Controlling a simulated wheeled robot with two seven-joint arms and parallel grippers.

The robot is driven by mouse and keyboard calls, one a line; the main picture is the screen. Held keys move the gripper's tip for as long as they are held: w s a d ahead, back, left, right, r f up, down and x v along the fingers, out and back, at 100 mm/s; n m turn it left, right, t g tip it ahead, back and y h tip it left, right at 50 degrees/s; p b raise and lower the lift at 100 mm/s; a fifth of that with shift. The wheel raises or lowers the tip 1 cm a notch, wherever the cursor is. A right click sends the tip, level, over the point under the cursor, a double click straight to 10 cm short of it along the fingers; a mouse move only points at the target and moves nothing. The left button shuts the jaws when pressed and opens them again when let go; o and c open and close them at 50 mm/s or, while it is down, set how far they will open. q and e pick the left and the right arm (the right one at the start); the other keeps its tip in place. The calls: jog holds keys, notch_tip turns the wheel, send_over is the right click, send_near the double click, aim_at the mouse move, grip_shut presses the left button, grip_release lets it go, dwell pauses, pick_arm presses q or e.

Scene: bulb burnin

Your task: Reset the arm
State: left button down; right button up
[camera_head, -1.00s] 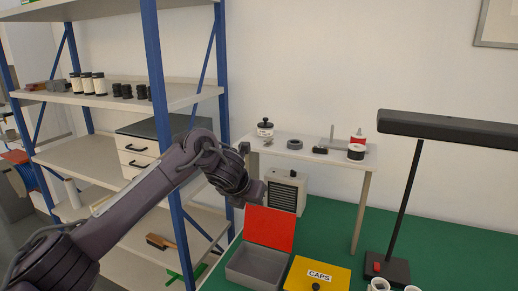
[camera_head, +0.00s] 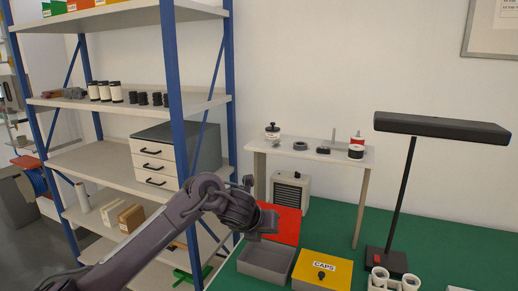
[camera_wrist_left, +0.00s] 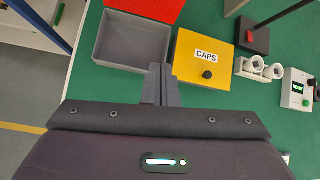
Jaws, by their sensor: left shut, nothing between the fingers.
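My left arm comes in from the left in the head view, and its left gripper (camera_head: 268,222) is in front of the raised red lid (camera_head: 287,226) of a grey box. In the left wrist view the left gripper (camera_wrist_left: 160,80) shows its two fingers together, with nothing between them. The fingertips appear near the open, empty grey box (camera_wrist_left: 130,42) and the yellow CAPS box (camera_wrist_left: 202,60). My right gripper is in neither view.
The green bench (camera_head: 330,225) carries a black lamp (camera_head: 400,190), white cups (camera_head: 380,277) and a small meter (camera_wrist_left: 296,90). A small raised shelf (camera_head: 310,152) holds several parts. Blue-posted shelving (camera_head: 172,90) stands at the left, close to my arm.

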pick_arm(q)
jog(key=s+d+f+n+t+h, duration=0.1)
jog(key=s+d+f+n, duration=0.2)
jog(key=s+f+n, duration=0.75)
jog(key=s+a+f+n+g+y, duration=0.2)
jog(key=s+a+f+n, duration=0.1)
jog(key=s+a+n, duration=0.95)
jog(key=s+a+f+n+g+y, duration=0.3)
jog(key=s+a+n, duration=0.8)
jog(key=s+n, duration=0.25)
notch_tip(320, 180, down, 28)
jog(key=s+g, duration=0.1)
jog(key=s, duration=0.1)
jog(key=s+a+f, duration=0.2)
jog(key=s+f, duration=0.8)
jog(key=s+a+f+g, duration=0.1)
jog(key=s+a+f, duration=0.1)
jog(key=s+f, duration=0.8)
